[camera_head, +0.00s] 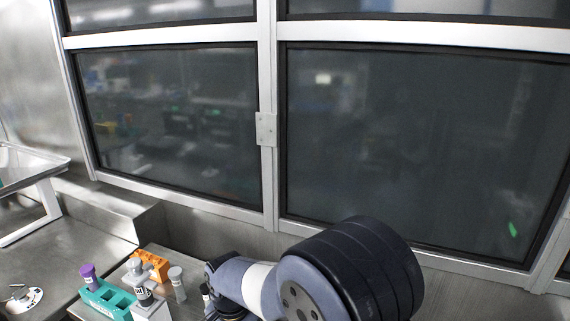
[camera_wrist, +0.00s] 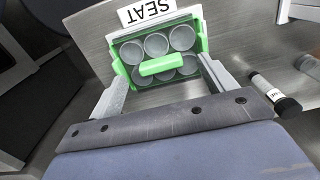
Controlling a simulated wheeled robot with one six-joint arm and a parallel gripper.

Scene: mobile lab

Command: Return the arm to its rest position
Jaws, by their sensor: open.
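My gripper (camera_wrist: 160,72) shows in the wrist view with its two pale fingers spread apart, and nothing is clamped between them. A green rack with several round grey wells and a raised green bar (camera_wrist: 160,64) lies just beyond and between the fingertips. I cannot tell whether a finger touches the rack. In the head view my arm (camera_head: 330,275) reaches in at the bottom centre, bent, and its bulky joint hides what is behind it. The fingers are not clear there.
A dark-capped vial (camera_wrist: 275,94) lies right of my gripper in the wrist view. In the head view, a teal rack (camera_head: 108,301), a purple-capped tube (camera_head: 88,276), an orange rack (camera_head: 150,265) and a grey-capped vial (camera_head: 177,284) stand left of my arm. A framed window (camera_head: 170,120) closes off the back.

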